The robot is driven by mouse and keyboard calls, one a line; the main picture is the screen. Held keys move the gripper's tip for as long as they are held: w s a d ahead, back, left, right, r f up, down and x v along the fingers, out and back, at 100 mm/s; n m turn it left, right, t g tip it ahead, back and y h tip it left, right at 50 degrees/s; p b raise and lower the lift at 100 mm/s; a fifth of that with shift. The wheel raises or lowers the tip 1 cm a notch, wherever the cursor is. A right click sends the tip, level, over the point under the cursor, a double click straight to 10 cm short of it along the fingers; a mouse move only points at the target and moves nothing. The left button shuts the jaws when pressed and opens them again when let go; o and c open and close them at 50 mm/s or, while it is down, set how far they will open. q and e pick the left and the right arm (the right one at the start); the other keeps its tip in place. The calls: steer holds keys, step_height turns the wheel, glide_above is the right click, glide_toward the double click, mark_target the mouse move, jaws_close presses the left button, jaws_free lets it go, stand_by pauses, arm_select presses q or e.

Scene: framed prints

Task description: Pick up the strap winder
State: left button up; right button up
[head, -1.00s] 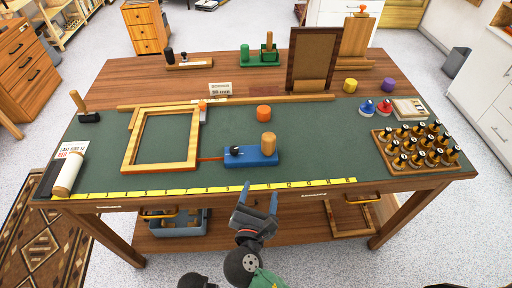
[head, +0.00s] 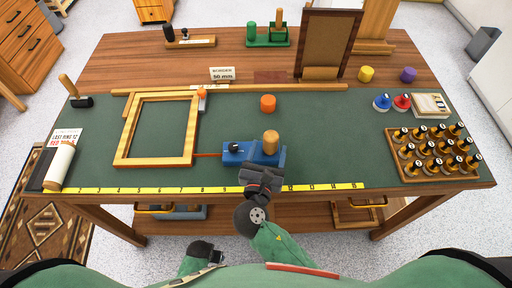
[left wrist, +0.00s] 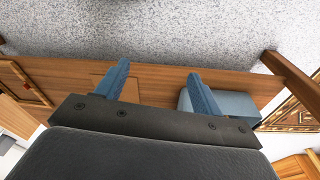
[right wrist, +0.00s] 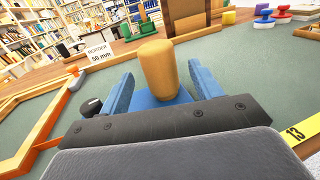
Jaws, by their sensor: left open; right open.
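The strap winder (head: 236,158) is a blue block with an upright wooden handle (head: 270,143) and a black knob (head: 234,147), lying near the mat's front edge. A red strap (head: 207,155) runs from it to the wooden frame (head: 126,140). My right gripper (head: 262,172) is at the winder's near side, partly covering it. In the right wrist view, its open blue fingers (right wrist: 160,92) stand to either side of the handle (right wrist: 158,70), with gaps showing. My left gripper (left wrist: 157,80) is open and empty, over the floor and lower shelf; the head view shows only its dark part, low in front of the table.
A yellow ruler strip (head: 130,190) runs along the mat's front edge. An orange cylinder (head: 268,103) stands behind the winder. A rack of dark bottles (head: 405,170) stands at the right. The green mat (head: 335,135) is clear between winder and rack.

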mark_target(272, 138)
steer(key=p+x, duration=0.2)
steer(key=x, duration=0.2)
steer(key=shift+w+d, duration=0.15)
steer(key=shift+w, duration=0.2)
arm_select(q)
step_height(272, 138, down, 6)
steer(key=s+a, duration=0.1)
steer(key=shift+s+a+f, duration=0.15)
steer(key=shift+a+f, duration=0.1)
arm_select(e)
steer(key=shift+c, duration=0.2)
steer(key=c, duration=1.3)
steer(key=shift+c, duration=0.2)
